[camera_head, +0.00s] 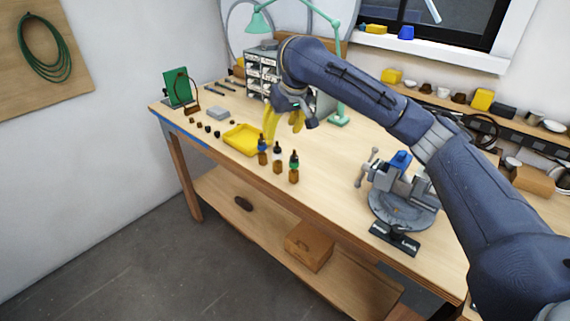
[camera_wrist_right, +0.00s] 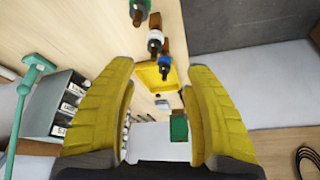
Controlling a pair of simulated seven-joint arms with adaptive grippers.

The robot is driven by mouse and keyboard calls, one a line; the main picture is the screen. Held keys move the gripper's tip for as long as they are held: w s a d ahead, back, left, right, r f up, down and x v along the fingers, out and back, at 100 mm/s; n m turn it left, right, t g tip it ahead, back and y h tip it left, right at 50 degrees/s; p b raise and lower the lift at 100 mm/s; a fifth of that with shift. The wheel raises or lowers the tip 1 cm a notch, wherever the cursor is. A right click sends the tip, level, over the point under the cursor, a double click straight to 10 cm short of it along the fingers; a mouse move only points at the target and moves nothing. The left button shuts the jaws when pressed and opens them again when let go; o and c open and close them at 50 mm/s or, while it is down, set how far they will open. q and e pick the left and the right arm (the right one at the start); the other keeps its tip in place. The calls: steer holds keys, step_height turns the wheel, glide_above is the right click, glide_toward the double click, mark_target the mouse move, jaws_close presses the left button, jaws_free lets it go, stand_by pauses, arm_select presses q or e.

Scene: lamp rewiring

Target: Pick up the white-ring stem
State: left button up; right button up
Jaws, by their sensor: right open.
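Three stems with brown bases and dark tops stand upright in a row on the workbench. The white-ring stem (camera_head: 277,157) is the middle one; it also shows in the right wrist view (camera_wrist_right: 155,41). The blue-ring stem (camera_head: 262,146) stands to its left and the green-ring stem (camera_head: 294,165) to its right in the head view. My right gripper (camera_head: 283,128), with yellow fingers, is open and empty, above and behind the row. In the right wrist view its fingers (camera_wrist_right: 160,72) are spread wide, with the blue-ring stem (camera_wrist_right: 165,67) between the tips. My left gripper is not in view.
A yellow tray (camera_head: 241,140) lies left of the stems, with small dark parts beyond. A drawer cabinet (camera_head: 262,68) and a green lamp (camera_head: 337,85) stand behind the gripper. A vise (camera_head: 398,190) stands to the right. Bare bench lies between stems and vise.

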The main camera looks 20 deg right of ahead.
mark_target(276, 158)
steer(key=x, duration=1.1)
steer(key=d+x, duration=0.1)
steer(key=x, duration=0.5)
steer(key=shift+d, duration=0.1)
steer(key=shift+c, duration=0.2)
jaws_close()
steer(key=shift+r, duration=0.1)
